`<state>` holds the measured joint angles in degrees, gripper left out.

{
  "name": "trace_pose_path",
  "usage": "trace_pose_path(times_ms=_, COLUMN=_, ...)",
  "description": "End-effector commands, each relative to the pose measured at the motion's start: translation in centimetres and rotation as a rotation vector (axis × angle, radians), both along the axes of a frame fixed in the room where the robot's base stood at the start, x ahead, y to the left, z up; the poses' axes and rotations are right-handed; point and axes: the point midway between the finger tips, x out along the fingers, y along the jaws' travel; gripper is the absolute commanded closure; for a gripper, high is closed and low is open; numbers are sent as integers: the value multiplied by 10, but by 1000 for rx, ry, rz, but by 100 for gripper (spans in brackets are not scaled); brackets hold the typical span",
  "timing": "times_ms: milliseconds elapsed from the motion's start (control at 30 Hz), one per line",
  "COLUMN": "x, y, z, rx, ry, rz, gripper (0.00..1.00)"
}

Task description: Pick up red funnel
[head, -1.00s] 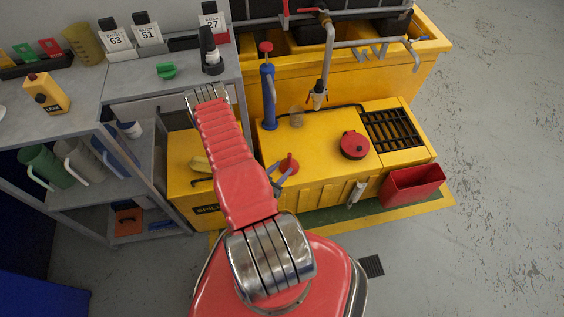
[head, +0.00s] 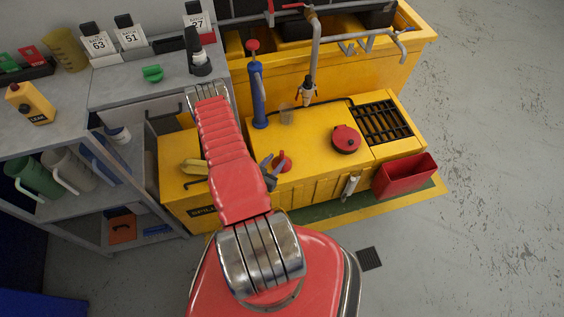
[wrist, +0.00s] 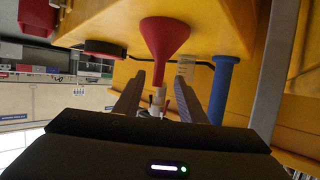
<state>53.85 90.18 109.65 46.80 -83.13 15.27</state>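The red funnel (head: 283,161) stands on the yellow top of the machine, partly hidden by my gripper in the head view. In the wrist view the red funnel (wrist: 165,36) shows its wide cone against the yellow surface and its narrow spout pointing toward my gripper. My gripper (wrist: 161,82) is open and empty, with the spout in line with the gap between its two fingers. I cannot tell whether the spout tip is between them. In the head view my gripper (head: 270,170) is close beside the funnel, to its left.
A blue cylinder with a red knob (head: 258,90) stands behind the funnel. A clear cup (head: 287,114) is near it. A round red lid (head: 346,139) lies to the right, by a black grate (head: 381,122). A red bin (head: 404,177) hangs at the front right.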

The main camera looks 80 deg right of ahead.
Motion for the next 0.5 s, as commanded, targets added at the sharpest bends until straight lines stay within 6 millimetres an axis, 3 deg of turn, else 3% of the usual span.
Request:
trace_pose_path(times_ms=300, x=-10, y=-36, z=-13, rx=-1, ry=-1, rz=-4, gripper=63)
trace_pose_path(times_ms=500, x=-12, y=-41, z=-15, rx=0, ry=1, rz=-2, gripper=63)
